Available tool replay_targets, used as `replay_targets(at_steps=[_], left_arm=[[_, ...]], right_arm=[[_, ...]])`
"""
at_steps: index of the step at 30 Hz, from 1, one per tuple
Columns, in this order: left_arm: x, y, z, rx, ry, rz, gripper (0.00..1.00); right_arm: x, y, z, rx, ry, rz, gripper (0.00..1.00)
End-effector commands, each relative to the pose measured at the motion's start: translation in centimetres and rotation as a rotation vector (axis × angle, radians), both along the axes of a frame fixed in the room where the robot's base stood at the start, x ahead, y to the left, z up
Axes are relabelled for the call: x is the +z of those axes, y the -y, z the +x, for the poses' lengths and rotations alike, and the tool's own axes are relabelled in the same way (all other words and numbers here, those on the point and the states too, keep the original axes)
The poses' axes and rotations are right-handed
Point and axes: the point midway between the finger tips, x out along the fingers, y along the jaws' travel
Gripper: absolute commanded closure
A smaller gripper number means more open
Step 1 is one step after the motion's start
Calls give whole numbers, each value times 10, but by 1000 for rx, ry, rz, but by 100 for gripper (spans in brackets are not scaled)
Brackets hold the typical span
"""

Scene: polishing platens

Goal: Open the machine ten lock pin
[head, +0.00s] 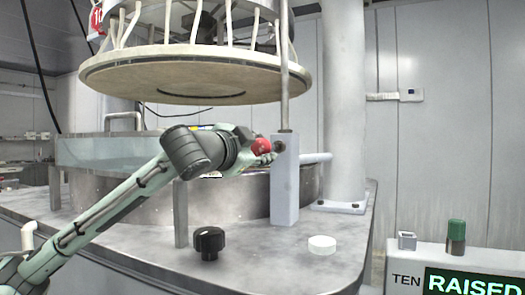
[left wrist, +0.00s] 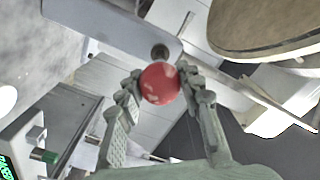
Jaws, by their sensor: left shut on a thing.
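The lock pin shows as a red ball knob (head: 262,146) beside a grey upright post (head: 284,190) on the machine deck. A dark round hole or fitting (head: 279,147) is in the post next to the knob. My left gripper (head: 267,156) is shut on the red knob, beside the post. In the left wrist view the red knob (left wrist: 160,84) sits between the fingertips (left wrist: 160,86), with the dark fitting (left wrist: 160,52) just beyond it. The pin's shaft is hidden, so I cannot tell how deep it sits. My right gripper is not in view.
A large round platen (head: 195,80) hangs above my left arm. A black knob (head: 209,242) and a white disc (head: 322,245) are on the deck (head: 260,262).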

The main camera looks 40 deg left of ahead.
Motion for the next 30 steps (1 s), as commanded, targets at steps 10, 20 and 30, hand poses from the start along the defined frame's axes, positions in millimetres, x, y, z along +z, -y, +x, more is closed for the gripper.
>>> replay_targets(at_steps=[10, 20, 30], left_arm=[[-2, 1, 0, -2, -5, 0, 42], [-3, 1, -11, 3, -5, 2, 42], [-4, 12, -41, -3, -8, 0, 42]], right_arm=[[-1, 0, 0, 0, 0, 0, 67], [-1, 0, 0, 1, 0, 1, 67], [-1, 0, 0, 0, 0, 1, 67]])
